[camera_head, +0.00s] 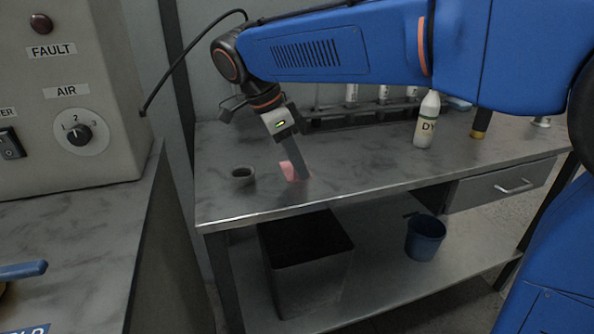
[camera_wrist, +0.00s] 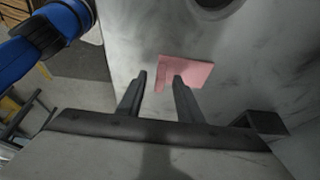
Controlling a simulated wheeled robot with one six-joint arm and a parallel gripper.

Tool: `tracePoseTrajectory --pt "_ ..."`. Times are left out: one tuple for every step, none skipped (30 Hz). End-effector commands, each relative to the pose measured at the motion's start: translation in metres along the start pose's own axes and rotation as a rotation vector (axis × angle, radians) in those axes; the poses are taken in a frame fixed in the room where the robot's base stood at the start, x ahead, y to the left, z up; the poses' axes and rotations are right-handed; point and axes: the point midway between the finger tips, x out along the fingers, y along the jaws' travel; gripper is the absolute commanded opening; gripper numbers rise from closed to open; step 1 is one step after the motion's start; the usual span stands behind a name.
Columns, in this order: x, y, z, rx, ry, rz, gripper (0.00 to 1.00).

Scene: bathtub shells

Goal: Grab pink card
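The pink card (camera_head: 289,171) lies flat on the grey metal table (camera_head: 350,175), partly hidden behind my gripper (camera_head: 300,174) in the head view. In the wrist view the pink card (camera_wrist: 188,72) lies just beyond the fingertips of my gripper (camera_wrist: 159,77). The two fingers are apart with a gap between them, and nothing is held. The right fingertip overlaps the card's near edge in the picture. I cannot tell whether the fingers touch the card or the table.
A small dark cup (camera_head: 243,177) stands left of the card. A white bottle (camera_head: 427,120) stands at the back right, near a rack with several white vials (camera_head: 352,94). Below are a dark bin (camera_head: 305,265) and a blue bucket (camera_head: 425,238). The table's front middle is clear.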

Motion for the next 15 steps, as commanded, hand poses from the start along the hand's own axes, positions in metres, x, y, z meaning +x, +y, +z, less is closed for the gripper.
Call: tracePoseTrajectory --pt "-0.0002 0.0000 -0.0001 0.000 0.000 0.000 0.33" --pt "-0.0002 0.0000 0.0000 0.000 0.000 0.000 0.33" --pt "-0.0003 0.0000 -0.0001 0.000 0.000 0.000 0.33" --pt "-0.0003 0.0000 -0.0001 0.000 0.000 0.000 0.28" --pt "-0.0003 0.0000 -0.0001 0.000 0.000 0.000 0.21" --pt "-0.0004 0.0000 -0.0001 0.000 0.000 0.000 0.11" --pt "-0.0004 0.0000 -0.0001 0.000 0.000 0.000 0.04" --pt "-0.0004 0.0000 -0.0001 0.000 0.000 0.000 0.00" --pt "-0.0005 0.0000 -0.0001 0.000 0.000 0.000 0.00" --pt "-0.0005 0.0000 -0.0001 0.000 0.000 0.000 0.00" --pt "-0.0005 0.0000 -0.0001 0.000 0.000 0.000 0.00" --pt "-0.0005 0.0000 -0.0001 0.000 0.000 0.000 0.00" --pt "-0.0005 0.0000 -0.0001 0.000 0.000 0.000 0.00" --pt "-0.0005 0.0000 -0.0001 0.000 0.000 0.000 0.00" --pt "-0.0006 0.0000 -0.0001 0.000 0.000 0.000 0.00"
